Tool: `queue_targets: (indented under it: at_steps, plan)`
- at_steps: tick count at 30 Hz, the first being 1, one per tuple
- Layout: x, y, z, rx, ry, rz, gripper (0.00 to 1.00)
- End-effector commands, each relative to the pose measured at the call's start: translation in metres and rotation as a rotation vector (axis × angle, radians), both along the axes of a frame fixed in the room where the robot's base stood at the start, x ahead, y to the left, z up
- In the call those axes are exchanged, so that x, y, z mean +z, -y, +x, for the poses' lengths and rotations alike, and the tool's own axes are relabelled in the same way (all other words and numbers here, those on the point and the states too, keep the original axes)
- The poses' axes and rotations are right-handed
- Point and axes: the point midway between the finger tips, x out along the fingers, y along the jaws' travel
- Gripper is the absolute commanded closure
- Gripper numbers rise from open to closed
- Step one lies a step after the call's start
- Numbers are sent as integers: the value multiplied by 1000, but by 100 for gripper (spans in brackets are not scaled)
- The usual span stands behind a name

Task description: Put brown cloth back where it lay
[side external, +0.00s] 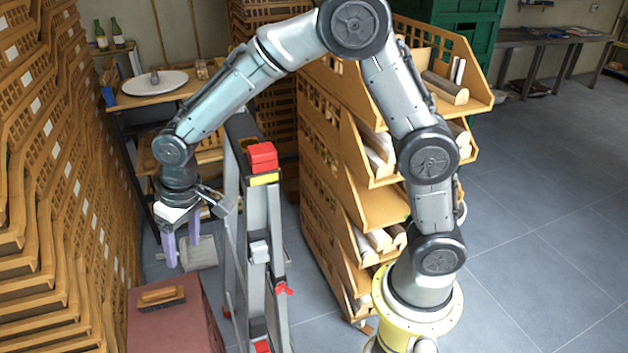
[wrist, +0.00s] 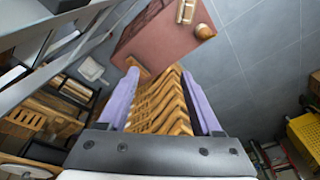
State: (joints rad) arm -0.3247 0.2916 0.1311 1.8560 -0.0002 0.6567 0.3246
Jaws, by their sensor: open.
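My gripper (side external: 183,254) is open, with two purple fingers pointing down and nothing seen between them. It hangs above and behind a reddish-brown block (side external: 190,325) in the side view. In the wrist view my gripper (wrist: 160,72) has its fingers apart, with the reddish-brown block (wrist: 165,50) beyond the tips. A darker brown patch lies on the block's upper left there, too small and blurred to name. I cannot make out a brown cloth for certain in either view.
A wooden-backed brush (side external: 161,297) lies on the block. A stepladder (side external: 263,215) stands close right of my gripper, and stacked wooden crates (side external: 45,150) rise at left. A grey dustpan-like thing (side external: 197,253) is behind the fingers. Open floor (side external: 540,190) lies at right.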

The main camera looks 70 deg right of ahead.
Motion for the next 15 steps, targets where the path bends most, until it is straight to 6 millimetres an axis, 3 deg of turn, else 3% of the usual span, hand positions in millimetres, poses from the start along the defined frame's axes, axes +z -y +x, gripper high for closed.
queue_targets:
  at_steps: [1, 6, 10, 15]
  plan:
    - [23, 15, -12, -6, 26, 4, 34]
    - [79, 58, -61, -8, 93, 2, 34]
    - [107, 87, -105, -11, 144, -5, 34]
    - [127, 116, -168, -15, 211, -23, 34]
